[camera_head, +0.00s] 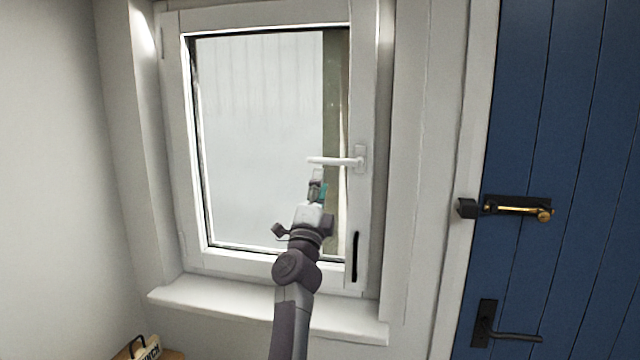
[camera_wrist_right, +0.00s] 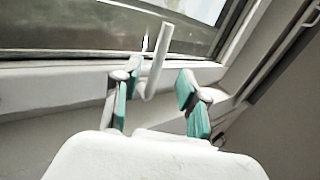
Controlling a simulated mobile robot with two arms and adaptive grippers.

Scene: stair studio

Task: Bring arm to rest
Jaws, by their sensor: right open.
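My right arm reaches up in the head view to the white window. My right gripper (camera_head: 318,180) is just below the free end of the white window handle (camera_head: 335,161), which lies roughly level. In the right wrist view the right gripper (camera_wrist_right: 157,92) has its two green-padded fingers apart. The handle (camera_wrist_right: 157,62) shows between and beyond the fingertips there, nearer the left finger. I cannot tell whether a finger touches it. My left gripper is in neither view.
The window frame (camera_head: 362,215) looks closed, with a white sill (camera_head: 240,308) below. A blue door (camera_head: 570,120) with a brass bolt (camera_head: 515,209) and a black lever handle (camera_head: 505,336) is at the right. A box with lettering (camera_head: 150,350) stands at bottom left.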

